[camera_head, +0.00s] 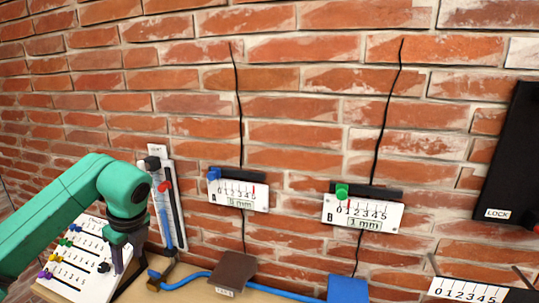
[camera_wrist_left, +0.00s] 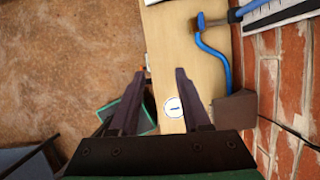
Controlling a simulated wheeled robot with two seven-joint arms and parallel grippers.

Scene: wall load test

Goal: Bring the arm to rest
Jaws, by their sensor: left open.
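My left arm, green, comes in from the left in the head view. Its dark gripper (camera_head: 120,258) points down in front of the white board with numbered scales (camera_head: 78,262) at the lower left. In the left wrist view the two dark fingers of this gripper (camera_wrist_left: 157,75) are spread apart with nothing between them. Below them are the wooden tabletop (camera_wrist_left: 185,30) and the brown floor (camera_wrist_left: 60,60). My right gripper is in neither view.
Scale plates A (camera_head: 238,194) and B (camera_head: 362,213) hang on the brick wall. A gauge with a red knob (camera_head: 166,187) stands near my gripper. A blue hose (camera_head: 195,275), a brown block (camera_head: 236,270) and a blue block (camera_head: 347,290) are on the table. A black panel (camera_head: 515,150) is right.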

